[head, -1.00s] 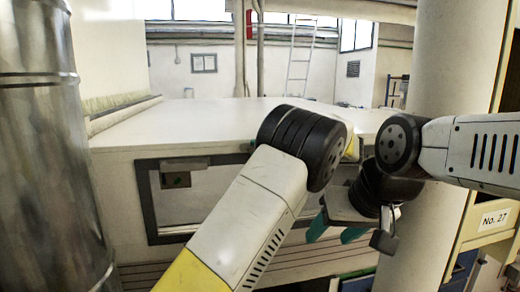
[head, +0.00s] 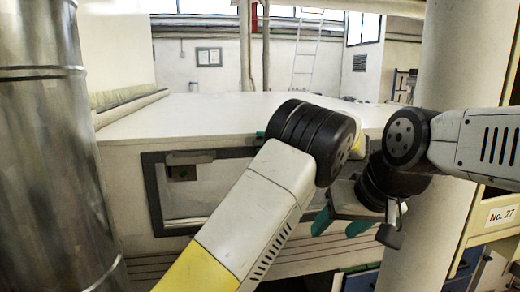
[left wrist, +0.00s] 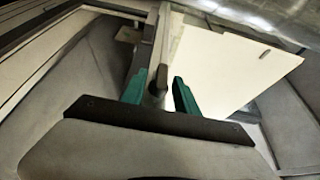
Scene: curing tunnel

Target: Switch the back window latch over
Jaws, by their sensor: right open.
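In the left wrist view my left gripper (left wrist: 159,76) is open, with its two teal fingers apart. A dark grey bar-like piece (left wrist: 160,84), perhaps the latch lever, shows between the fingertips; I cannot tell whether they touch it. In the head view my left arm hides most of that hand; only a small teal tip (head: 260,134) shows by the window's upper edge. The dark-framed window (head: 152,195) is in the front of the white housing.
A large metal duct (head: 45,170) stands close on the left, and a pale round column (head: 440,90) on the right. A cabinet labelled No. 27 (head: 502,215) is at the right edge. The housing top (head: 220,108) is clear.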

